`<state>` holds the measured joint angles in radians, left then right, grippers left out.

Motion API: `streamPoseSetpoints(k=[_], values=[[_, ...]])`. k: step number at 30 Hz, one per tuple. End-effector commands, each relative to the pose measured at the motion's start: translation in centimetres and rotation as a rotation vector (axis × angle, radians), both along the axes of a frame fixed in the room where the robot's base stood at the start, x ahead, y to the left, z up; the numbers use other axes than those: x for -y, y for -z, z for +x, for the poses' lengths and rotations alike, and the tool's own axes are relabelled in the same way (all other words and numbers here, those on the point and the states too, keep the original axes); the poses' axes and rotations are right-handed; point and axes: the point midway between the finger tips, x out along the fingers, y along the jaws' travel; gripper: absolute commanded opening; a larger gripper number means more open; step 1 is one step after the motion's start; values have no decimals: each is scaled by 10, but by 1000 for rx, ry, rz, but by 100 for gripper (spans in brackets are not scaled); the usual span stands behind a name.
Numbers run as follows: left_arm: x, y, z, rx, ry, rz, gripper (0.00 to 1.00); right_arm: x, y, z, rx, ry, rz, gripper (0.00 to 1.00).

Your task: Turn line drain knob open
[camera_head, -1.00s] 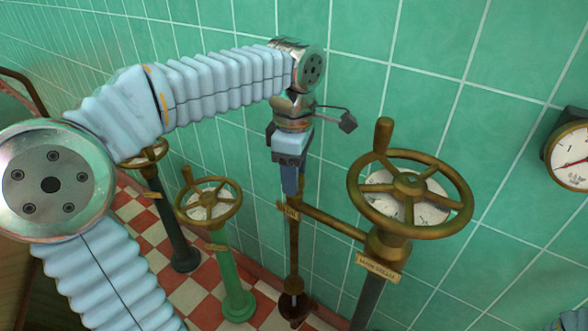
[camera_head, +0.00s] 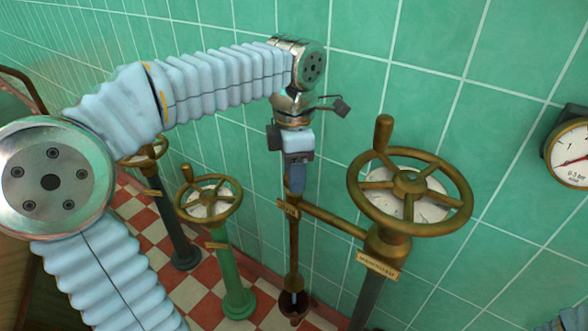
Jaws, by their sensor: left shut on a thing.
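The line drain is a thin brass pipe (camera_head: 294,250) that runs down from a small tagged fitting (camera_head: 289,208) to a dark drain cup (camera_head: 295,304) on the floor. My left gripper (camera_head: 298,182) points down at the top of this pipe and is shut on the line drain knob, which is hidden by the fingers. A pale stream shows at the pipe's lower end, above the cup. My right gripper is not seen; a bit of pale blue sleeve shows at the lower right corner.
A large brass handwheel (camera_head: 410,192) stands close on the right, joined to the drain by a horizontal brass pipe (camera_head: 333,220). A smaller handwheel (camera_head: 208,199) on a green post stands left. A gauge (camera_head: 570,155) is on the green tiled wall.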

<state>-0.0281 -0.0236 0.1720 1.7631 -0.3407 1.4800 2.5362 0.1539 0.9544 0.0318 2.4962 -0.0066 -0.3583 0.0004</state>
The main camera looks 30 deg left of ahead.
Motion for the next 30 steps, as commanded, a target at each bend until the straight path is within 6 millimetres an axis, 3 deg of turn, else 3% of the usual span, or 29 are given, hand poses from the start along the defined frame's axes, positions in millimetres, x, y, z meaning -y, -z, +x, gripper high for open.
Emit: streamPoseSetpoints(k=[9, 10, 14, 24, 30], values=[[-1, -1, 0, 3, -4, 0, 13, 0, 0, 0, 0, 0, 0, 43], [-1, -1, 0, 3, -4, 0, 48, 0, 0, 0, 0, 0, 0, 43], [0, -1, 0, 1, -3, 0, 68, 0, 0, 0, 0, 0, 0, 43], [0, -3, 0, 1, -1, -1, 69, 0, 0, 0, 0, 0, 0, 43], [1, -35, 1, 6, -1, -2, 69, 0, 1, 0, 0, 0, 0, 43]])
